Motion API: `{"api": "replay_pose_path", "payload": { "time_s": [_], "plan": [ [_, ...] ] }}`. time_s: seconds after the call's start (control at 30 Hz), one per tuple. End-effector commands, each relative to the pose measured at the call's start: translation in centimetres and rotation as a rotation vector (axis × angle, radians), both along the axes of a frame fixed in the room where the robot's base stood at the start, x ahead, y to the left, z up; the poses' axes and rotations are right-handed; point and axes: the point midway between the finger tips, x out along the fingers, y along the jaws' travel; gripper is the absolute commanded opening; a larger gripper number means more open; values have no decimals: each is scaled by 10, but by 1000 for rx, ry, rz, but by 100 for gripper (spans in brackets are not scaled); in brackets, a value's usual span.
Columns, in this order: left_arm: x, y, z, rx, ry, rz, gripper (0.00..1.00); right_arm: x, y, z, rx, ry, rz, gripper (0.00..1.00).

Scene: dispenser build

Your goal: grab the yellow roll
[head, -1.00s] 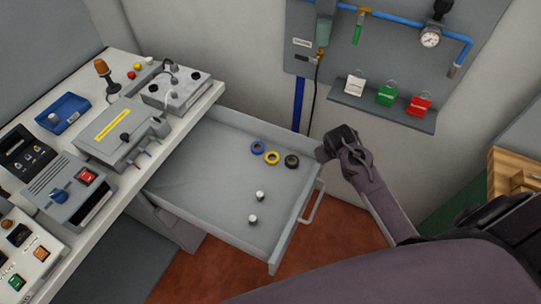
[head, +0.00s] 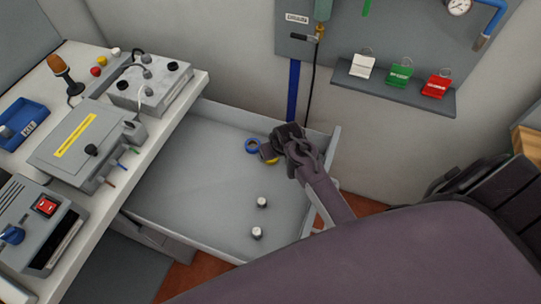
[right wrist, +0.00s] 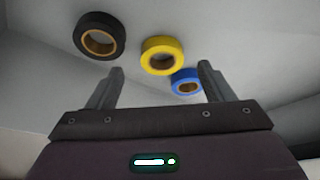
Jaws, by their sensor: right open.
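The yellow roll (right wrist: 163,56) lies in the open drawer. In the right wrist view it sits just beyond and between the two fingers of my right gripper (right wrist: 160,82). The fingers are spread and empty. In the head view my right gripper (head: 277,148) is above the drawer's far right part and covers most of the yellow roll (head: 272,160); only a small yellow edge shows. The blue roll (head: 252,146) is to its left in the head view and near the right finger in the wrist view (right wrist: 187,81). My left gripper is not in view.
A black roll (right wrist: 98,36) lies close to the yellow one, hidden in the head view. Two small white-topped cylinders (head: 262,202) stand nearer in the drawer (head: 190,165). The drawer's right wall (head: 335,150) is beside my arm. A counter with devices (head: 100,205) is at left.

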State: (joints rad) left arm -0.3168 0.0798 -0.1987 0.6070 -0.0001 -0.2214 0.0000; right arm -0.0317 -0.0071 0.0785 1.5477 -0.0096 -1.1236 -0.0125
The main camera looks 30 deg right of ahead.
Motion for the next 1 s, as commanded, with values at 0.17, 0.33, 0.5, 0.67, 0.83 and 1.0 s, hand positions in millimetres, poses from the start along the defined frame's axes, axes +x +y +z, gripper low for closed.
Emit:
{"api": "replay_pose_path", "payload": {
  "time_s": [0.17, 0.33, 0.5, 0.67, 0.83, 1.0],
  "plan": [
    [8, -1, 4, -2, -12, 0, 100, 10, 2, -22, 0, 0, 1, 75],
    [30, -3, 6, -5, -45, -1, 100, 14, 2, -33, -1, -1, 1, 75],
    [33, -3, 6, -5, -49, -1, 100, 14, 2, -33, -1, -1, 1, 75],
    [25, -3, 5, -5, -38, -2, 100, 14, 2, -33, -1, -1, 1, 60],
    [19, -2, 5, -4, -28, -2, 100, 14, 2, -33, -1, -1, 1, 38],
    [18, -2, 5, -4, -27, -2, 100, 14, 2, -33, 0, -1, 1, 27]
  ]
}}
